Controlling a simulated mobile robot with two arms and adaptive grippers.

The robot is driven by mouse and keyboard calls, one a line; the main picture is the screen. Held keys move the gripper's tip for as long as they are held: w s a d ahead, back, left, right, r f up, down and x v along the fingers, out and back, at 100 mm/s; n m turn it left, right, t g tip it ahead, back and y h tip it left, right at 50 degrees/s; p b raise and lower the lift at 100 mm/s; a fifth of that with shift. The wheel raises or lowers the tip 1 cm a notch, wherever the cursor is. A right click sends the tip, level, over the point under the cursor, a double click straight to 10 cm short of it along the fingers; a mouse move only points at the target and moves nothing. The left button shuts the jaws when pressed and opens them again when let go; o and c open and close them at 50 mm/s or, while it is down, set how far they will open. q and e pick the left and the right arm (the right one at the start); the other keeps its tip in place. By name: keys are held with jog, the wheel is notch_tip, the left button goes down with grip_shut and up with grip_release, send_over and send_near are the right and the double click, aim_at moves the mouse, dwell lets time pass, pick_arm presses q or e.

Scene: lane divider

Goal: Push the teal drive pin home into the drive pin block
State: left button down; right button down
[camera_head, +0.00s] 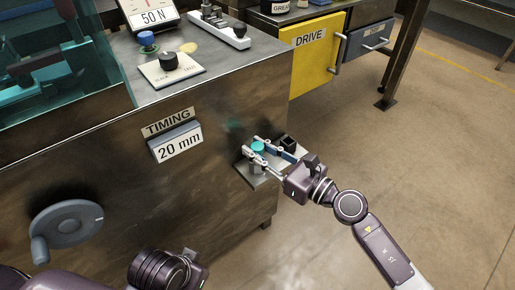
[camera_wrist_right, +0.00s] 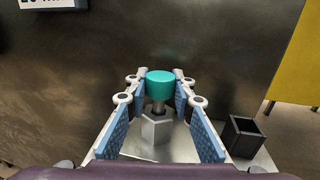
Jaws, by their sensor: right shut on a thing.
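The teal drive pin (camera_wrist_right: 160,84) has a round teal head and a thin grey shaft. It stands upright over the grey hexagonal drive pin block (camera_wrist_right: 156,132); part of the shaft shows between the head and the block top. The teal head also shows in the head view (camera_head: 257,146), at the corner of the machine. My right gripper (camera_wrist_right: 160,93) is shut on the drive pin, with a blue-padded finger on each side of the head. In the head view my right gripper (camera_head: 262,148) reaches in from the right.
A black open square socket (camera_wrist_right: 243,134) stands on the same plate, right of the block. The machine's metal wall is close behind. A yellow DRIVE drawer (camera_head: 312,55), a TIMING 20 mm sign (camera_head: 175,141) and a handwheel (camera_head: 66,228) are around. The floor at right is clear.

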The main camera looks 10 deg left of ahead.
pick_arm(q)
jog(key=shift+s, duration=0.15)
pick_arm(e)
jog(key=shift+f, duration=0.35)
pick_arm(q)
jog(key=shift+r, duration=0.1)
pick_arm(e)
jog(key=c, duration=1.6)
grip_release()
jog(key=v, duration=1.2)
pick_arm(q)
jog(key=shift+r, duration=0.1)
